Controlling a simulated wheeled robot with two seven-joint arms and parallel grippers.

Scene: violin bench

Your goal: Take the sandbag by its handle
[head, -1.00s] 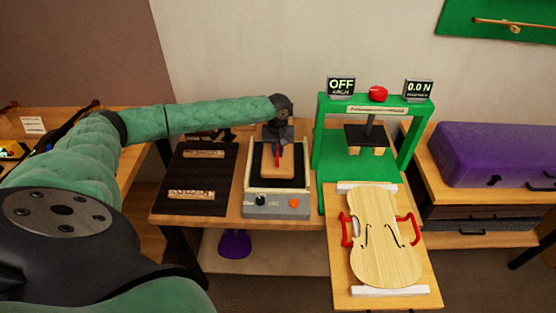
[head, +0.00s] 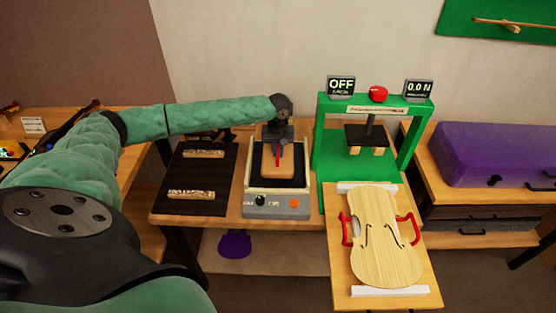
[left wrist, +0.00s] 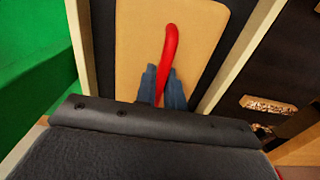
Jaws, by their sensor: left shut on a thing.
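The sandbag (head: 275,172) is a tan block with a red handle, lying on the dark top of a boxy device with a pale rim (head: 278,203). In the left wrist view the tan sandbag (left wrist: 195,30) and its red handle (left wrist: 169,58) show up close. My left gripper (head: 277,150) is above the sandbag, its fingers pointing down. In the left wrist view its two blue-grey fingertips (left wrist: 161,86) are on either side of the red handle, shut on it. The sandbag still appears to rest on the device. My right gripper is not in view.
A green press frame (head: 321,140) stands close on the right of the device. A violin body (head: 385,235) with red clamps lies on a board in front. A black mat (head: 207,175) with two patterned strips is on the left. A purple case (head: 490,153) is far right.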

